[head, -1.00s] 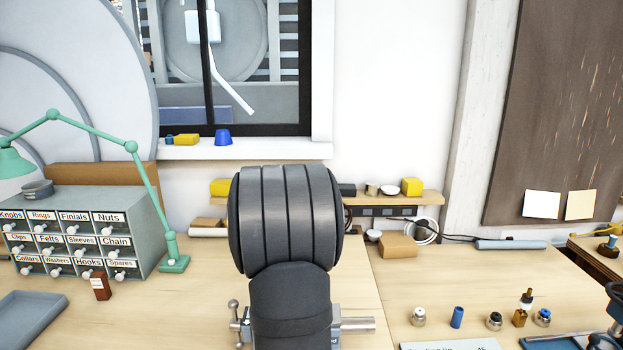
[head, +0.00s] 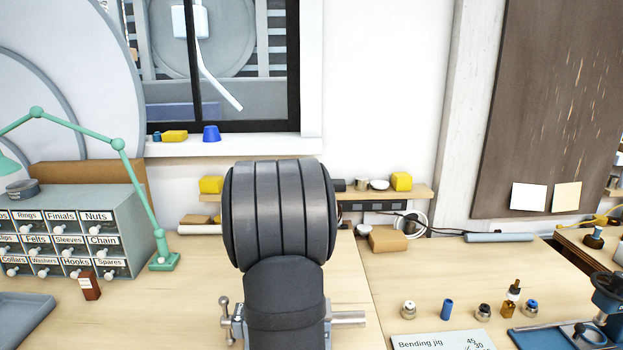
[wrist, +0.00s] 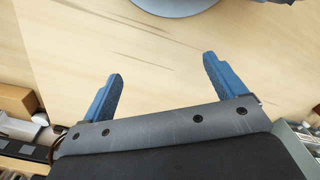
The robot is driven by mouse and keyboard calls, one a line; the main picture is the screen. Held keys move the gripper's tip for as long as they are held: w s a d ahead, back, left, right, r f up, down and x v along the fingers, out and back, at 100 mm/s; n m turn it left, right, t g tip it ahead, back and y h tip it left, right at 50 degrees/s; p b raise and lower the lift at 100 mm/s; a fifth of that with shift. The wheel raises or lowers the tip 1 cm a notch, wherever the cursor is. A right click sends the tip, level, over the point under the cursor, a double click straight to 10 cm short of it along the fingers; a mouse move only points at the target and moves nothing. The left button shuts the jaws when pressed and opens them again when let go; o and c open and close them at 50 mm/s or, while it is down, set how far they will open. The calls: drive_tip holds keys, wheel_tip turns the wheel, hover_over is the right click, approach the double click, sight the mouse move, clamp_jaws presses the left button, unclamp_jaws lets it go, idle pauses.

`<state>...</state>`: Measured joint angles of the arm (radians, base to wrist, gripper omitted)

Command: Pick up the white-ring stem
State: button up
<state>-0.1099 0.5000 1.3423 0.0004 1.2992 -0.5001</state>
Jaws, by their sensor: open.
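A small metal stem with a pale, whitish top (head: 408,309) stands upright on the right part of the bench in the head view; I take it as the white-ring stem. Two similar stems stand to its right, one with a dark top (head: 483,311) and one with a blue ring (head: 531,307). In the wrist view my gripper (wrist: 162,67) is open, its two blue fingers wide apart over bare wood with nothing between them. In the head view my dark arm hides the gripper. The white-ring stem is not seen in the wrist view.
A blue cylinder (head: 447,308) and an amber bottle (head: 510,301) stand among the stems. A drawer cabinet (head: 140,205) and green lamp (head: 163,262) stand left. A grey round thing (wrist: 175,6) shows atop the wrist view.

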drive_tip(key=c, duration=0.6)
drive_tip(key=shift+c, duration=0.2)
drive_tip(key=w+d+r+m+t, duration=0.1)
drive_tip(key=d+m, duration=0.3)
drive_tip(key=d, duration=1)
drive_tip(key=w+d+r+m+t, duration=0.15)
drive_tip(key=d+m, duration=0.25)
drive_tip(key=d, duration=0.9)
drive_tip(key=s+d+r+m+t+h, duration=0.1)
drive_tip(key=s+d+m, duration=0.25)
drive_tip(key=d, duration=0.65)
drive_tip(key=s+d+r+m+h, duration=0.15)
drive_tip(key=s+d, duration=0.35)
drive_tip(key=d, duration=0.6)
drive_tip(key=s+d+r+m+t+h, duration=0.1)
drive_tip(key=s+d+m+h, duration=0.3)
drive_tip(key=d, duration=0.6)
drive_tip(key=n+y, duration=0.1)
drive_tip(key=y, duration=0.1)
approach(515, 288)
drive_tip(key=x, duration=0.5)
drive_tip(key=shift+s+d+f, duration=0.3)
drive_tip(key=shift+d, duration=0.05)
drive_tip(key=shift+w+x, duration=0.2)
drive_tip(key=shift+x, duration=1.2)
drive_tip(key=shift+w+x, duration=0.15)
drive_tip(key=shift+x, duration=1.2)
